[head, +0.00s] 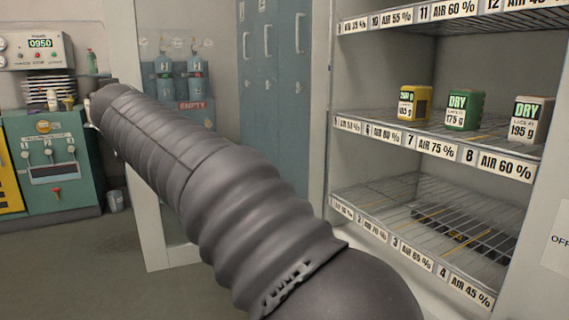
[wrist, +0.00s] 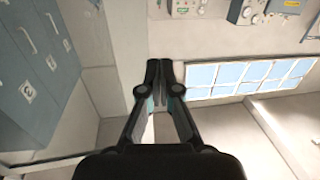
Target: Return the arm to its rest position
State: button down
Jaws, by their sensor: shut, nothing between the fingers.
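My gripper (wrist: 164,68) shows in the wrist view with its two fingers together at the tips and nothing between them. Beyond it the wrist view shows a wall, a window and grey lockers, turned on their side. In the head view my dark grey ribbed arm reaches from the lower right up to the left. The gripper itself is hidden in the head view. No object touches the fingers.
A wire shelf rack (head: 420,125) stands at the right, with a yellow canister (head: 414,104), a green canister (head: 464,111) and a white canister (head: 529,121) on its middle shelf. Blue-grey lockers (head: 275,90) stand behind. A green cabinet (head: 55,165) is at the left. Floor at lower left is clear.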

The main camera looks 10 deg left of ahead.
jog(key=d+f+n+g+h, duration=0.1)
jog(key=d+f+g+h, duration=0.2)
jog(key=f, duration=1.2)
jog(key=s+d+f+g+h+p, duration=0.2)
jog(key=d+f+h, duration=0.45)
jog(key=d, duration=0.75)
jog(key=s+d+f+m+g+h+p, duration=0.15)
jog(key=s+d+f, duration=0.3)
jog(key=d, duration=0.75)
jog(key=s+d+f+m+g+p, duration=0.1)
jog(key=s+d+f+m+g, duration=0.15)
jog(key=s+d, duration=0.7)
jog(key=s+d+m+p, duration=0.2)
jog(key=s+d+m, duration=0.1)
jog(key=d, duration=0.7)
jog(key=s+d+m+t+h+p, duration=0.1)
jog(key=s+d+m+p, duration=0.1)
jog(key=s+d, duration=0.4)
jog(key=d+m, duration=0.1)
jog(key=d, duration=0.4)
jog(key=shift+s+d+r+p, duration=0.15)
jog(key=shift+s+d+p, duration=0.05)
jog(key=shift+s+p, duration=0.15)
